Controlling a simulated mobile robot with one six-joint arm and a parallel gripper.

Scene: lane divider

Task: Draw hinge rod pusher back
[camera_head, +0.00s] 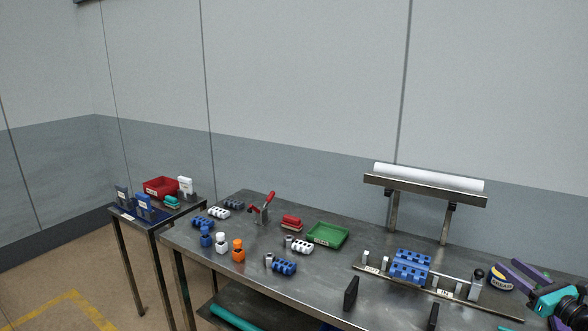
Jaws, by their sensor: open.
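The hinge fixture is a long metal base plate (450,296) at the right of the workbench. Blue hinge blocks (410,266) sit in its middle, between upright metal posts. A thin metal rod (450,280) runs from the blocks to the right, to a grey pusher block (475,289) topped by a black knob (479,274). My gripper (507,267) shows at the right edge, with purple fingers and a teal body. It is open, just right of the pusher and apart from it in the picture. The exact depth gap cannot be told.
Two black uprights (351,293) stand at the bench's front. A paper roll (428,178) on a stand rises behind. A green tray (328,235) and several small parts lie left.

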